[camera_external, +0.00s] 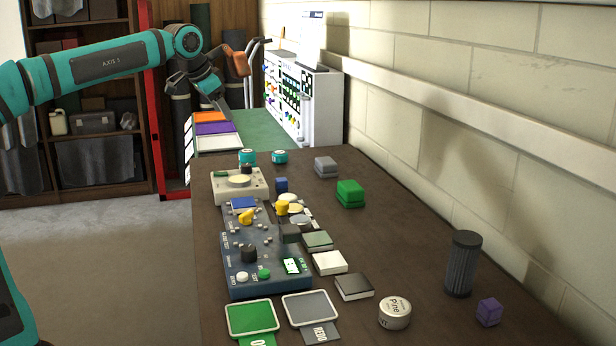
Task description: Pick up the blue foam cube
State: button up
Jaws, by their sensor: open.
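A small dark blue cube (281,185) sits on the brown table, just right of the cream device with a round dial. It looks like the blue foam cube. My gripper (222,101) is open, at the upper left, above the far end of the table. It is apart from the cube, farther back and to the left. Its fingers point down and right, and I see nothing between them.
A blue-grey control panel (265,275) with knobs and the cream device (238,187) stand left of the cube. A brick wall (480,120) bounds the right side.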

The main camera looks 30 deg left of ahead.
aim_at(281, 179)
jog(key=w+d+f+m+g+y, duration=0.1)
jog(key=w+d+f+m+g, duration=0.15)
jog(key=w+d, duration=0.35)
jog(key=w+d+f+m+g, duration=0.1)
jog(key=w+d+f+g, duration=0.2)
jog(key=w+d, duration=0.2)
jog(key=f, duration=1.7)
jog(key=shift+w+d+f, duration=0.15)
jog(key=shift+d+f, duration=0.05)
jog(key=shift+f, duration=0.1)
jog(key=c, duration=1)
jog(key=shift+c, duration=0.2)
